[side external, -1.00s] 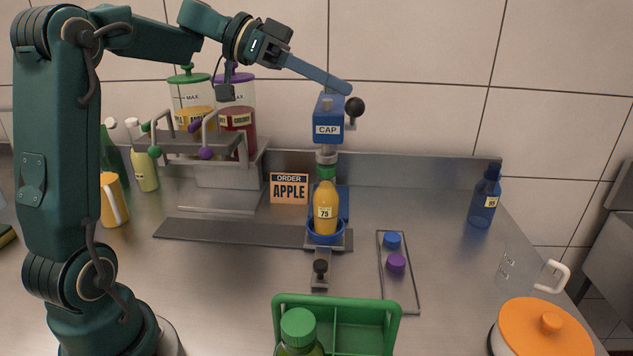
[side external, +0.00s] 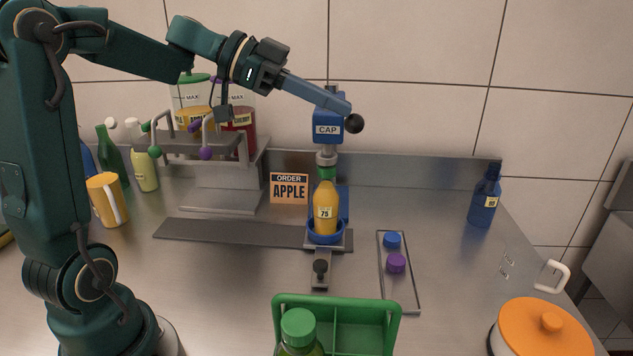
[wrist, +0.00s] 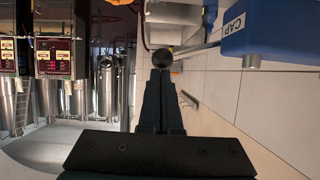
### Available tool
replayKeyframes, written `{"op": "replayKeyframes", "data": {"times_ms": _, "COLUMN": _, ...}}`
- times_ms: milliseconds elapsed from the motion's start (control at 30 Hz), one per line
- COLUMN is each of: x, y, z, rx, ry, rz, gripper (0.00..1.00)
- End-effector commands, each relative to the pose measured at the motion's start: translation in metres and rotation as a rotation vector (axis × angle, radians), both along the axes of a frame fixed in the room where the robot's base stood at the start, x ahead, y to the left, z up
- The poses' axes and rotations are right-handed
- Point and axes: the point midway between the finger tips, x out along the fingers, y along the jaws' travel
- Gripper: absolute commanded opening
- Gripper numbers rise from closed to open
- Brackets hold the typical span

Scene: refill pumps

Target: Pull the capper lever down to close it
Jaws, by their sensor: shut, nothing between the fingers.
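The blue capper (side external: 328,131), labelled CAP, stands at the back middle. Its lever ends in a black ball knob (side external: 354,123) at the head's right side. An orange bottle (side external: 325,208) marked 75 stands upright in the blue cup (side external: 325,238) under the head, a green cap at its top. My gripper (side external: 350,109) is shut and empty, its tip just above the knob and apparently touching it. In the wrist view the knob (wrist: 162,58) sits right at my fingertips (wrist: 161,72), with the blue head (wrist: 262,30) to the right.
Left of the capper is a dispenser stand (side external: 195,145) with two containers. An ORDER APPLE sign (side external: 289,188) stands beside the capper. A wire tray (side external: 415,290) holds a blue and a purple cap. A green crate (side external: 392,330) is at the front; an orange-lidded pot (side external: 545,328) is front right.

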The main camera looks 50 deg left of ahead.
Motion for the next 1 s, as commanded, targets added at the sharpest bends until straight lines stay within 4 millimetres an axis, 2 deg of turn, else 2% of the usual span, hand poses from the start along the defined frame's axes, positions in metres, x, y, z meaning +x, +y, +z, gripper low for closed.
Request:
{"op": "replayKeyframes", "data": {"times_ms": 67, "x": -0.004, "y": -0.004, "z": -0.009, "rx": 0.041, "ry": -0.038, "rz": -0.001, "gripper": 0.00}}
{"op": "replayKeyframes", "data": {"times_ms": 600, "x": -0.015, "y": -0.015, "z": -0.076, "rx": 0.034, "ry": -0.030, "rz": -0.003, "gripper": 0.00}}
{"op": "replayKeyframes", "data": {"times_ms": 1000, "x": -0.011, "y": -0.011, "z": -0.107, "rx": 0.035, "ry": -0.032, "rz": -0.002, "gripper": 0.00}}
